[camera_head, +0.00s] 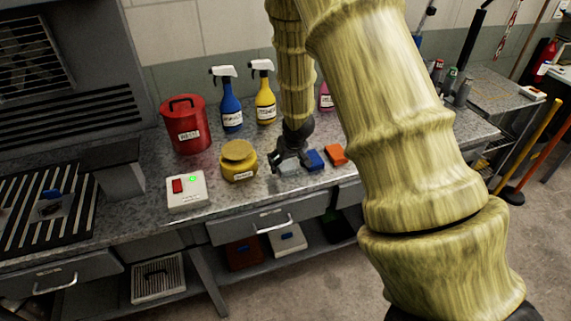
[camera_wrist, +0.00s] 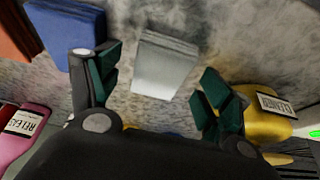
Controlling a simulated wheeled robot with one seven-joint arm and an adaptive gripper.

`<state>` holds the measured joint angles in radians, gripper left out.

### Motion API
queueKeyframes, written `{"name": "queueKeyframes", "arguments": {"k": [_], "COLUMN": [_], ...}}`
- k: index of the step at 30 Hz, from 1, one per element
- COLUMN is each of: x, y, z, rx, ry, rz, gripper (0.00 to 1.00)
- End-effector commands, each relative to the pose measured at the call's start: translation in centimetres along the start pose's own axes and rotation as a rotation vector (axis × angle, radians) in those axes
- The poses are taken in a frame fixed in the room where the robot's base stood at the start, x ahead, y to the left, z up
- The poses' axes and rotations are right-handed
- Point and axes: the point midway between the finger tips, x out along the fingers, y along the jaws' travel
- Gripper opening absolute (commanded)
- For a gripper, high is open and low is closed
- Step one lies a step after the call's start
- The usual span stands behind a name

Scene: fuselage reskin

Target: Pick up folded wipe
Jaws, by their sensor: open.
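A pale grey-white folded wipe (camera_wrist: 166,62) lies on the worktop, in the wrist view between and slightly beyond my two fingers. In the head view the wipe (camera_head: 289,169) shows partly, just below my gripper (camera_head: 291,155), which covers some of it. In the wrist view my gripper (camera_wrist: 158,75) is open, with a green-padded finger to each side of the wipe and nothing held. I cannot tell whether either finger touches the wipe or how high the tips are. A blue folded piece (camera_head: 314,159) and an orange one (camera_head: 336,154) lie to its right in the head view.
A yellow jar (camera_head: 239,161) stands close to the left of the wipe. A white switch box (camera_head: 187,191), red canister (camera_head: 184,125), blue spray bottle (camera_head: 230,105) and yellow spray bottle (camera_head: 264,98) are also on the worktop (camera_head: 140,209). A pink bottle (camera_wrist: 26,130) shows at left in the wrist view.

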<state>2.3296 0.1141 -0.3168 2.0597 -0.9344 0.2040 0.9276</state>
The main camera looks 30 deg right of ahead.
Motion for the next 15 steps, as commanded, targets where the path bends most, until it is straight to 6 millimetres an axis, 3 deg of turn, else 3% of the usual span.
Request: {"name": "queueKeyframes", "arguments": {"k": [14,15], "x": [1.06,1.06], "y": [0.00,0.00], "z": [-0.03,-0.03], "rx": [0.000,0.000], "ry": [0.001,0.001], "rz": [0.000,0.000], "gripper": [0.79,0.71]}}
